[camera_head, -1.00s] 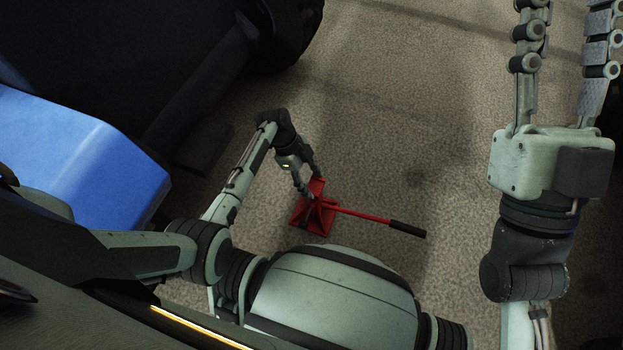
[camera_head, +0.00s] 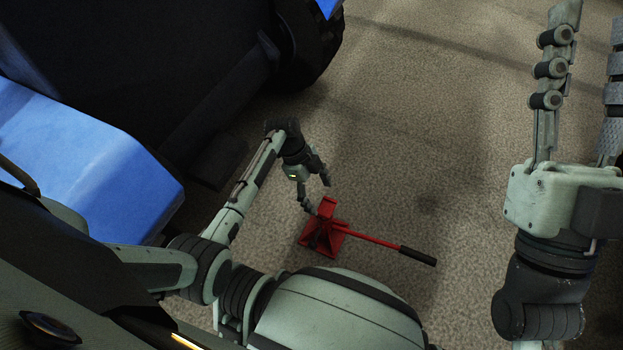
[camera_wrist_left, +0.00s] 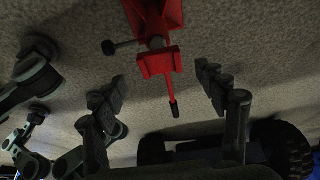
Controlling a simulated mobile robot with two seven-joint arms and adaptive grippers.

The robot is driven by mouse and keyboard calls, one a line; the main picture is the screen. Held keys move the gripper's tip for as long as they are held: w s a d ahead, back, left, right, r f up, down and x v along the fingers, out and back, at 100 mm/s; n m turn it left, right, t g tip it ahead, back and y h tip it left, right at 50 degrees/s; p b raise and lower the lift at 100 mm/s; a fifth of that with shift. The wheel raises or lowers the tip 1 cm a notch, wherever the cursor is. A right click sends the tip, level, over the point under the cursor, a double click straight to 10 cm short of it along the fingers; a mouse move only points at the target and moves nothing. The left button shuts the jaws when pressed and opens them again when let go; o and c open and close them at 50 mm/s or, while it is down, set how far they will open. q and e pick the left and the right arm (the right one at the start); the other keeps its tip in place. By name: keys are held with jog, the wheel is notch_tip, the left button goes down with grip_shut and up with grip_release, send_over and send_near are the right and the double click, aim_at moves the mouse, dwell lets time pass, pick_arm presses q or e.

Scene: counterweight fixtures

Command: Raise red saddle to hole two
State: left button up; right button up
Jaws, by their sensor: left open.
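The red saddle (camera_head: 327,207) tops a red stand (camera_head: 320,241) with a square base on the floor. A long red handle (camera_head: 370,241) with a black grip sticks out to its right. My left gripper (camera_head: 320,196) is open beside the saddle, fingers spread and nothing between them. In the left wrist view the saddle (camera_wrist_left: 158,63) lies just beyond the fingertips, centred between them, and a dark knob (camera_wrist_left: 109,47) sticks out to its left. No hole can be made out. My right gripper (camera_head: 585,75) is at the upper right, its fingers apart and empty.
A large dark vehicle-like body with blue panels (camera_head: 75,150) and a black wheel (camera_head: 310,45) fills the left side, near my left arm.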

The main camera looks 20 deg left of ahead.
pick_arm(q)
jog(key=v, duration=0.8)
jog(key=shift+a+r, duration=0.1)
jog(key=shift+r, duration=0.05)
